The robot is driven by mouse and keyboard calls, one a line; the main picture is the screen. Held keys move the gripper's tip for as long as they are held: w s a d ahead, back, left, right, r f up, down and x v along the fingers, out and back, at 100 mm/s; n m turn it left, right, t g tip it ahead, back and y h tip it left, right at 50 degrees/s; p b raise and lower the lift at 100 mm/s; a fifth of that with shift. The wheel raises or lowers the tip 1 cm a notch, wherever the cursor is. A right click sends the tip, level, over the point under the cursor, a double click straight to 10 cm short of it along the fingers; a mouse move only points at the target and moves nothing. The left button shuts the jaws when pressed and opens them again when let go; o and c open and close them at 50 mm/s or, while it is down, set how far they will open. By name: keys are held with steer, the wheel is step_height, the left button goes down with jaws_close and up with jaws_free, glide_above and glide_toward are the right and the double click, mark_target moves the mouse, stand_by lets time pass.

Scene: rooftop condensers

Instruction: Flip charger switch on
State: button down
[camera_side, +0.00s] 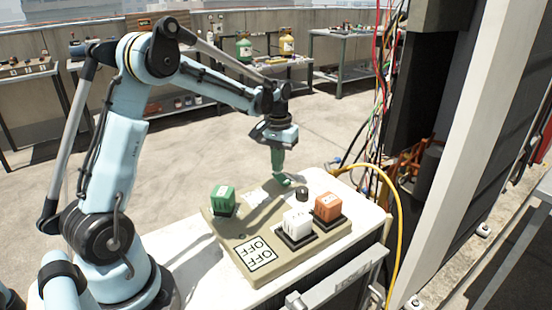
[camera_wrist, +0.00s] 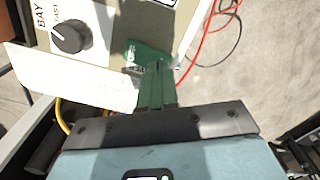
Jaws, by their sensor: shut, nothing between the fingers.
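The beige switch panel (camera_side: 238,232) lies on a white-topped cart. It carries a green block (camera_side: 222,200) at left, a white block (camera_side: 297,223) and an orange block (camera_side: 328,207) in black frames, and a black knob (camera_side: 302,193). A label reading OFF (camera_side: 255,253) is at its front. I cannot tell which is the charger switch. My gripper (camera_side: 281,178), with green fingers, points down at the panel's far edge, left of the knob. The fingers (camera_wrist: 156,68) are shut and empty. A small green part (camera_wrist: 147,54) shows by their tips; contact is unclear.
The knob (camera_wrist: 70,37) also shows in the wrist view beside BAY and FAST lettering. A yellow cable (camera_side: 393,180) arcs over the cart's right side. A tall dark cabinet (camera_side: 415,110) stands behind it. A grey handle bar (camera_side: 335,285) runs along the cart's front.

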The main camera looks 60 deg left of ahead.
steer(key=shift+f, duration=0.6)
stand_by(0.3)
steer(key=shift+r, duration=3.5)
steer(key=shift+d+r, duration=0.15)
steer(key=shift+d, duration=0.05)
steer(key=s+d+r+m+t, duration=0.1)
steer(key=s+d+m+t, duration=0.5)
steer(key=s+d, duration=0.7)
steer(key=shift+s+d+r+t, duration=0.3)
steer(key=shift+d+t, duration=0.3)
steer(key=shift+d, duration=0.6)
